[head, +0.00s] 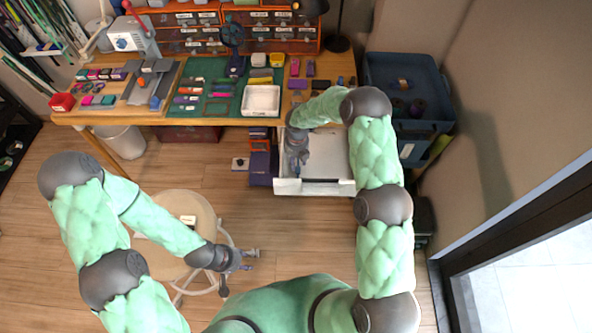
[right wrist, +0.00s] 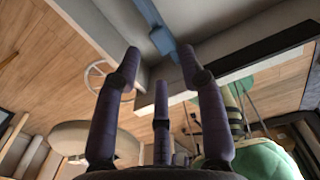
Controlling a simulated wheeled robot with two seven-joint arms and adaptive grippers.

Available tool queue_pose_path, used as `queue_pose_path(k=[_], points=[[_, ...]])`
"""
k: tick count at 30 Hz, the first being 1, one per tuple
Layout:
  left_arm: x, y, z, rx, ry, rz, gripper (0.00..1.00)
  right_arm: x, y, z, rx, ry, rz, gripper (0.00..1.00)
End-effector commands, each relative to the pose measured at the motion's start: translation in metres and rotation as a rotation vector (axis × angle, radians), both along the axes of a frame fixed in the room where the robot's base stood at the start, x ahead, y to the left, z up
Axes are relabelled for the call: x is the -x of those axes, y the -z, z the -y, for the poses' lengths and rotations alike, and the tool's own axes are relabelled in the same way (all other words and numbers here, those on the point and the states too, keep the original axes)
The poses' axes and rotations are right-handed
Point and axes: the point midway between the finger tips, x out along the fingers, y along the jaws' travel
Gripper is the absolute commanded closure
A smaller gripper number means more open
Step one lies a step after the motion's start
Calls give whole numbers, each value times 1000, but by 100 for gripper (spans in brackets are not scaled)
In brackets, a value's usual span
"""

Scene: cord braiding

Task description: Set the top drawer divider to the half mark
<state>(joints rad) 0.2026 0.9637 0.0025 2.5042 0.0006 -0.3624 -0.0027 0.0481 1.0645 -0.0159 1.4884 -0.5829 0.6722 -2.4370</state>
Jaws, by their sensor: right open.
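The top drawer (head: 325,187) is pulled out below the right end of the workbench; it is white, with a pale, mostly bare floor. My right gripper (head: 301,160) is at its left part, pointing down. In the right wrist view, my right gripper's fingers (right wrist: 158,62) are spread and hold nothing. A blue-grey strip (right wrist: 158,36), seemingly the divider, lies just beyond and between the fingertips; I cannot tell if they touch it. Any half mark is too small to see. My left gripper (head: 246,261) is spread and empty, beside the round stool.
The workbench (head: 225,117) holds a green mat, a white tray (head: 261,100) and small parts. The stool (head: 185,212) stands on the left, blue bins (head: 405,75) on the right.

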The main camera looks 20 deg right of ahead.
Motion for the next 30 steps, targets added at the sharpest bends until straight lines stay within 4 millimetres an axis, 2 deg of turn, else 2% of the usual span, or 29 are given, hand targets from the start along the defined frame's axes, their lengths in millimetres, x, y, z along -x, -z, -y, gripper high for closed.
queue_pose_path(k=[1, 6, 13, 19, 28, 29, 30], points=[[0, 4, 0, 0, 0, 0, 60, 1, 12, 0, 0, -1, -3, 59], [0, 14, 0, 0, 0, 1, 60, 2, 44, 0, 0, 0, -4, 59], [0, 23, 0, 0, 0, 1, 60, 1, 77, 0, 0, 0, -1, 59], [-1, 26, 0, 0, 0, 1, 60, 1, 90, 0, 0, 1, -1, 59], [-1, 26, 0, 0, 0, 1, 60, 0, 92, 0, 0, 1, 0, 59], [-1, 26, 0, 0, 0, 1, 60, 0, 92, 0, 0, 1, 0, 62], [-1, 26, 0, 0, 0, 1, 60, 0, 92, 0, 0, 1, 0, 73]])
